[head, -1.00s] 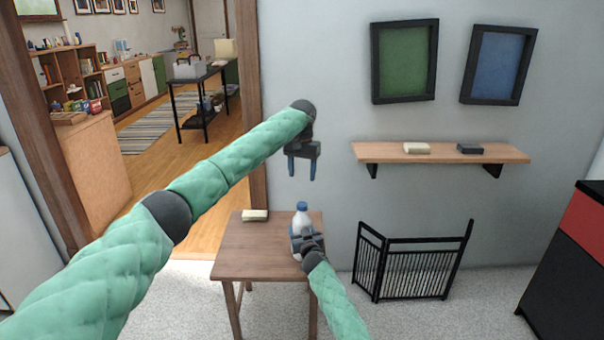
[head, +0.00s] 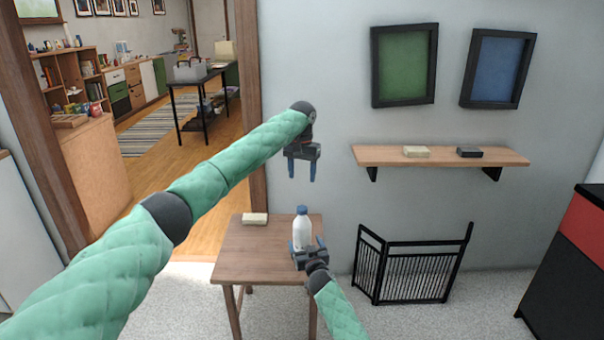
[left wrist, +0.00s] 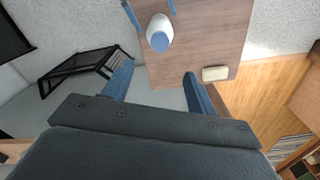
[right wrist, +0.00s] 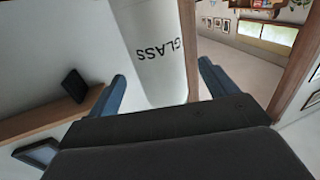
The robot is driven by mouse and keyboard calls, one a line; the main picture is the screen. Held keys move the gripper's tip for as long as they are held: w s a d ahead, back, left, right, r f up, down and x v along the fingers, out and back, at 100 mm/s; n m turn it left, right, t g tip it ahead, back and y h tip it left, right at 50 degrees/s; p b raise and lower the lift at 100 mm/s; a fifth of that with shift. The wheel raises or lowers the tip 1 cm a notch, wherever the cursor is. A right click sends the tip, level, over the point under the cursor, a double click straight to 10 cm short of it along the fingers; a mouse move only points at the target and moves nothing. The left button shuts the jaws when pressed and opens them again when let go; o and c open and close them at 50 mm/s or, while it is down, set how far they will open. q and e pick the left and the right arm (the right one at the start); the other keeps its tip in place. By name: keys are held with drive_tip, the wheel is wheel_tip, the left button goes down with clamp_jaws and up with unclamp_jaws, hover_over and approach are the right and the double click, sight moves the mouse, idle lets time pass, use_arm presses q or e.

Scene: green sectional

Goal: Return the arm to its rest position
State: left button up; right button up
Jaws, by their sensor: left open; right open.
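My left gripper (head: 302,170) is open and empty, pointing down in the air above and behind the small table. In the left wrist view its blue fingers (left wrist: 158,88) are spread with nothing between them. My right gripper (head: 309,248) is open at the near side of a white bottle (head: 302,232) with a blue cap. The bottle stands upright on the wooden table (head: 245,262). In the right wrist view the bottle (right wrist: 155,50), lettered "GLASS", shows beyond and between the spread fingers (right wrist: 162,85). I cannot tell whether a finger touches it.
A cream block (head: 255,218) lies on the table's back left. A wall shelf (head: 440,157) holds a cream block and a dark block. A black folding gate (head: 412,265) stands right of the table. The air between table and shelf is clear.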

drive_tip(key=shift+s+d, duration=0.2)
drive_tip(key=shift+s, duration=0.45)
